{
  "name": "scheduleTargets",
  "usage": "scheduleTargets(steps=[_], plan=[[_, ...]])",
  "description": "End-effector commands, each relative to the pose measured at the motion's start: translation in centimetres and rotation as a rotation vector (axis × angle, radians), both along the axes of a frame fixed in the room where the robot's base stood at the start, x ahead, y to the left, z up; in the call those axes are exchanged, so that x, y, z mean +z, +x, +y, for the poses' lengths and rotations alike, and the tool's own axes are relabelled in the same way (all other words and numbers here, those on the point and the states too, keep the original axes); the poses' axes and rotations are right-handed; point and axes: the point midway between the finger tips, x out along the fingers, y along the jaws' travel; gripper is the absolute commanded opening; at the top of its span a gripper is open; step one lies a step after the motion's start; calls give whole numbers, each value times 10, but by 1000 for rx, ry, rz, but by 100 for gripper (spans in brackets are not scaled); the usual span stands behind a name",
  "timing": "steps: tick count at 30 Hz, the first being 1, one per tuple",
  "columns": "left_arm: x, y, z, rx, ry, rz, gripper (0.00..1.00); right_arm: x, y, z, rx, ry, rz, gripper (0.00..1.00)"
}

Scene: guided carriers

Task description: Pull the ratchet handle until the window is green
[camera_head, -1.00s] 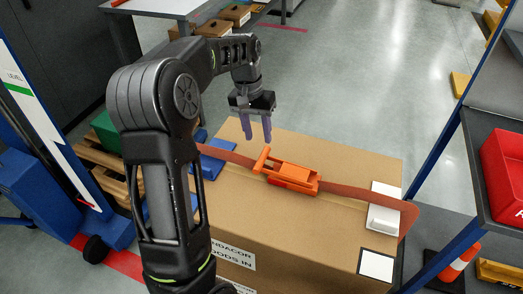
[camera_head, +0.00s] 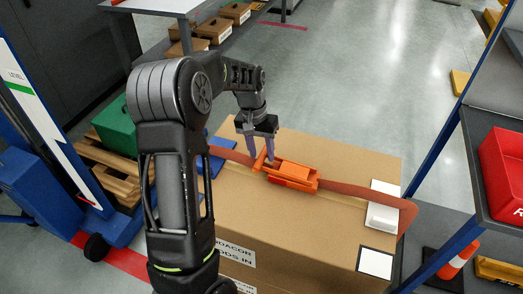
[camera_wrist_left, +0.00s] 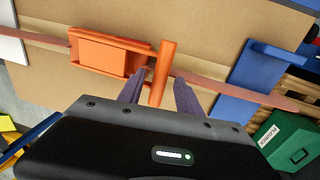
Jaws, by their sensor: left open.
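The orange ratchet (camera_head: 293,174) sits on the strap across the top of a large cardboard box (camera_head: 330,235). Its handle (camera_head: 262,160) stands at the left end of the ratchet body. In the wrist view the handle (camera_wrist_left: 163,72) is an orange bar between my two purple fingers. My left gripper (camera_head: 261,159) is open around the handle, one finger on each side, with gaps showing. The ratchet body (camera_wrist_left: 106,56) also shows in the wrist view. I cannot make out the window or a green colour on it. My right gripper is not in view.
The reddish strap (camera_head: 345,190) runs over blue (camera_head: 215,160) and white (camera_head: 383,212) corner pieces. A rack with a red bin (camera_head: 503,175) stands at right. A blue machine (camera_head: 45,190) and a green box (camera_head: 115,125) on pallets stand at left. Grey floor lies behind.

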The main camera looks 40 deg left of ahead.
Motion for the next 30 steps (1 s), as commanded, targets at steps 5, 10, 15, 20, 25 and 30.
scheduleTargets(steps=[5, 10, 15, 20, 25, 30], plan=[[0, 0, 0, 0, 0, 0, 32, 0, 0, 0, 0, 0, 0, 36], [0, 0, 0, 0, 0, 0, 19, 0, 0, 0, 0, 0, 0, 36], [1, 0, 0, 0, 0, 0, 5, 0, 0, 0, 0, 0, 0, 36], [1, 0, 0, 0, 0, 0, 0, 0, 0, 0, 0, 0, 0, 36], [1, 0, 0, 0, 0, -1, 0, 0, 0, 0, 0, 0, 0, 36], [1, 0, 0, 0, 0, -1, 0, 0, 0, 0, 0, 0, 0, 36]])
